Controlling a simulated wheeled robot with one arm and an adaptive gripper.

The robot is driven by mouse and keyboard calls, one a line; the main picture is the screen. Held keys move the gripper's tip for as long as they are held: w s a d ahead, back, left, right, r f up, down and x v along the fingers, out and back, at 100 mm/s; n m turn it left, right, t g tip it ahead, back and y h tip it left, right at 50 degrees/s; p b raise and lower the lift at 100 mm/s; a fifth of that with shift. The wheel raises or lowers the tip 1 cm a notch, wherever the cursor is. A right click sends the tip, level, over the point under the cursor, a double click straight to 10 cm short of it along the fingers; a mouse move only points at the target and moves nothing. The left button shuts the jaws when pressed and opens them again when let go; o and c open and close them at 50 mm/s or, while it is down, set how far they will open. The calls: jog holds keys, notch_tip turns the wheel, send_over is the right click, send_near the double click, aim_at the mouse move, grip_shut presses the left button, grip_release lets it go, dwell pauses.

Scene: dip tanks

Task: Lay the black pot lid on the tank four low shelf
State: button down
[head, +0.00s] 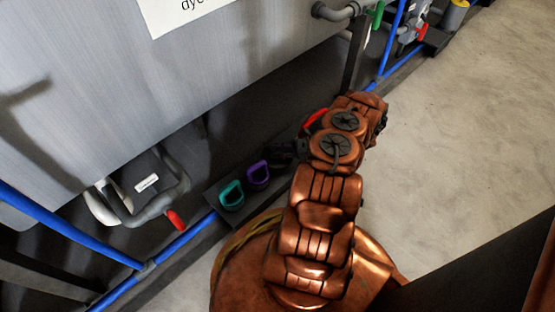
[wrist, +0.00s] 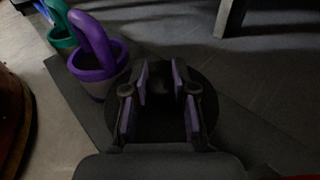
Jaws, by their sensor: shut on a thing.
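My gripper (wrist: 160,78) is shut on the black pot lid (wrist: 160,126), a dark round disc under and between the purple-padded fingers in the wrist view. In the head view my gripper (head: 287,150) is small and dark beside my copper arm, and the lid cannot be made out from it. The lid is over or on a dark low shelf (wrist: 82,118) beneath the grey tank (head: 225,55); whether it touches is unclear. The shelf also shows in the head view (head: 216,192). No tank number is readable.
A purple loop-handled pot (wrist: 97,60) stands close left of my gripper, with a teal one (wrist: 62,38) beyond it. Blue pipes (head: 190,238) run along the tank front. A grey pipe with a red-handled valve (head: 174,219) is at left. Open floor (head: 460,120) lies right.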

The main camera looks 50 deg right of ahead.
jog(key=shift+f+b, duration=0.7)
jog(key=shift+f, duration=1.25)
jog(key=shift+f, duration=0.2)
jog(key=c, duration=0.9)
grip_release()
jog(key=shift+c, duration=0.2)
jog(key=shift+r, duration=0.1)
jog(key=shift+r, duration=0.15)
jog(key=shift+s+d+r+p, duration=0.1)
jog(key=shift+s+d+p, duration=0.2)
jog(key=shift+f+p+v, duration=0.2)
jog(key=shift+p+v, duration=1.45)
jog(key=shift+v, duration=3.9)
